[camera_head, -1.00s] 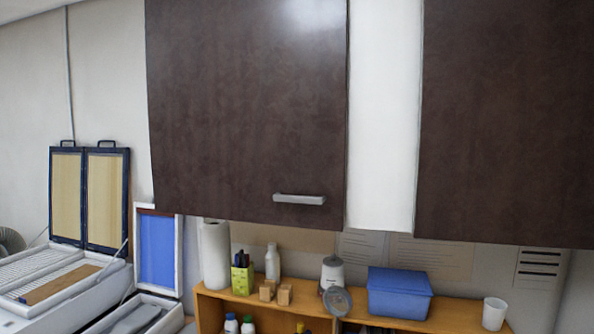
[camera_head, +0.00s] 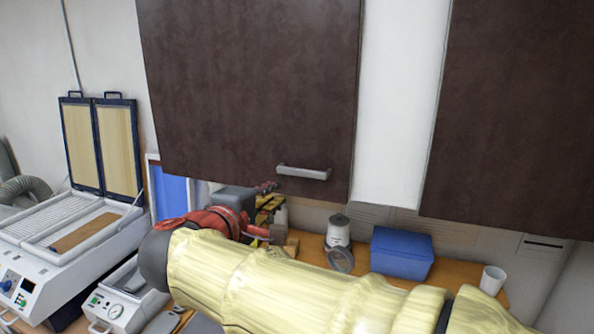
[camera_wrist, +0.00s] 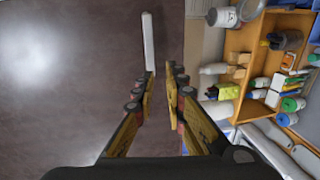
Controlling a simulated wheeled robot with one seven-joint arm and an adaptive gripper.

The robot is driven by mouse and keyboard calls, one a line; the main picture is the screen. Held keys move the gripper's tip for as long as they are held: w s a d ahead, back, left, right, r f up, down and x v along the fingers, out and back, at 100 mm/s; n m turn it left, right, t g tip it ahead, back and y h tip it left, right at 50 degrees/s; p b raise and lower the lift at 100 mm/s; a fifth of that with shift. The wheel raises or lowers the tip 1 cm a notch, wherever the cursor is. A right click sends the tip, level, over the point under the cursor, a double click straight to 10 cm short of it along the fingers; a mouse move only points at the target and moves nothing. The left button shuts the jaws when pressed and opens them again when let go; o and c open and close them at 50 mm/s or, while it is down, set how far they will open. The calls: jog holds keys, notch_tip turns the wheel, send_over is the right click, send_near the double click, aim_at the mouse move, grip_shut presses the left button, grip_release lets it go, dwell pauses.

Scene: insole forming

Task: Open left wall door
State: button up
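The left wall door (camera_head: 250,80) is a dark brown cabinet front, and it looks shut. Its silver bar handle (camera_head: 303,172) sits near the lower right corner. The handle also shows in the wrist view (camera_wrist: 149,42), running up from just past my fingertips. My gripper (camera_head: 268,190) is just below and left of the handle in the head view, its fingers partly hidden by my wrist. In the wrist view my gripper (camera_wrist: 159,80) is open, with a gap between its yellow and black fingers and nothing in it. The handle lies ahead of the left finger, apart from the gap's middle.
A second brown door (camera_head: 515,120) hangs to the right past a white panel (camera_head: 400,110). Below, a wooden shelf (camera_head: 455,268) holds a blue box (camera_head: 400,253), a white cup (camera_head: 492,279) and a jar (camera_head: 338,231). White machines stand at left.

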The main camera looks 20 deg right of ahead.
aim_at(295, 170)
jog(key=p+x, duration=0.1)
jog(key=x, duration=0.3)
jog(key=r+p+x, duration=0.1)
jog(key=x, duration=0.4)
jog(key=r+p+x, duration=0.1)
jog(key=x, duration=0.4)
jog(key=shift+w+d+r+p, duration=0.1)
jog(key=shift+w+d+p, duration=0.05)
jog(key=shift+p, duration=0.25)
grip_shut()
